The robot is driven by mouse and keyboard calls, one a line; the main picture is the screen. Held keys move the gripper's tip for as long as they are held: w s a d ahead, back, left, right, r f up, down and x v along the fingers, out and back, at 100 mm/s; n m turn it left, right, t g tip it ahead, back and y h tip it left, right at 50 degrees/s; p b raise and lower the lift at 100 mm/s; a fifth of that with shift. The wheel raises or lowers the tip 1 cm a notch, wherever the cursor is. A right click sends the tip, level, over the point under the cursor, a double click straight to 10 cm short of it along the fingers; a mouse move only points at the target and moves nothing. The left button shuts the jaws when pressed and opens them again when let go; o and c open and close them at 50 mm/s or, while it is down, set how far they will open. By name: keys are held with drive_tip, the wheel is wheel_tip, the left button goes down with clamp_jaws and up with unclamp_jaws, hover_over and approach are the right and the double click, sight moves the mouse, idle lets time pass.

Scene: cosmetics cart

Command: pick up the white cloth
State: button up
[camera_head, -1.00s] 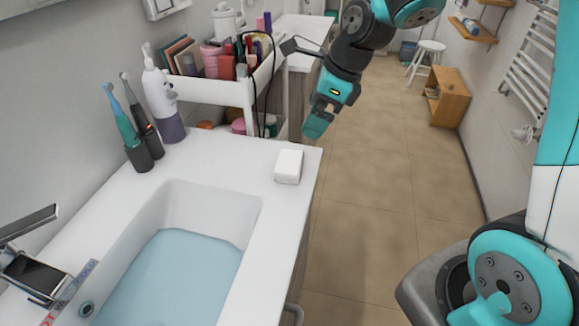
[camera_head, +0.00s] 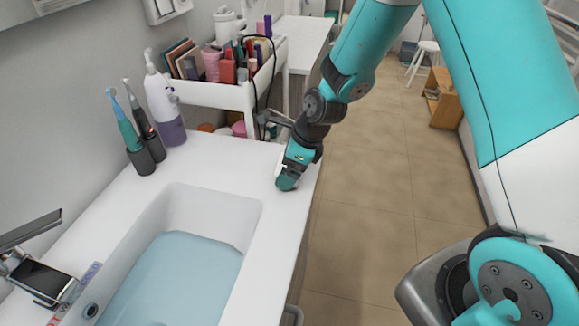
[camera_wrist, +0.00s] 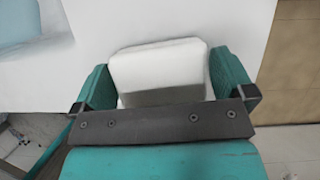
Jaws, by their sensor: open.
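The white cloth (camera_wrist: 160,66) is a small folded block on the white counter, seen in the wrist view between my two teal fingers. My gripper (camera_wrist: 160,82) is open, with one finger on each side of the cloth. Whether the fingers touch it I cannot tell. In the head view my gripper (camera_head: 288,180) points down at the counter's right edge and hides most or all of the cloth.
The white counter (camera_head: 235,165) holds a sink (camera_head: 225,215) with water, a faucet (camera_head: 30,232), toothbrushes (camera_head: 130,135) and a pump bottle (camera_head: 165,105). A white cart (camera_head: 215,95) with cosmetics stands behind. The floor is open to the right.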

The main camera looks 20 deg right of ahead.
drive_tip(key=c, duration=0.6)
wheel_tip(320, 180, up, 20)
idle(0.5)
drive_tip(key=shift+o, duration=0.3)
drive_tip(key=shift+f, duration=0.1)
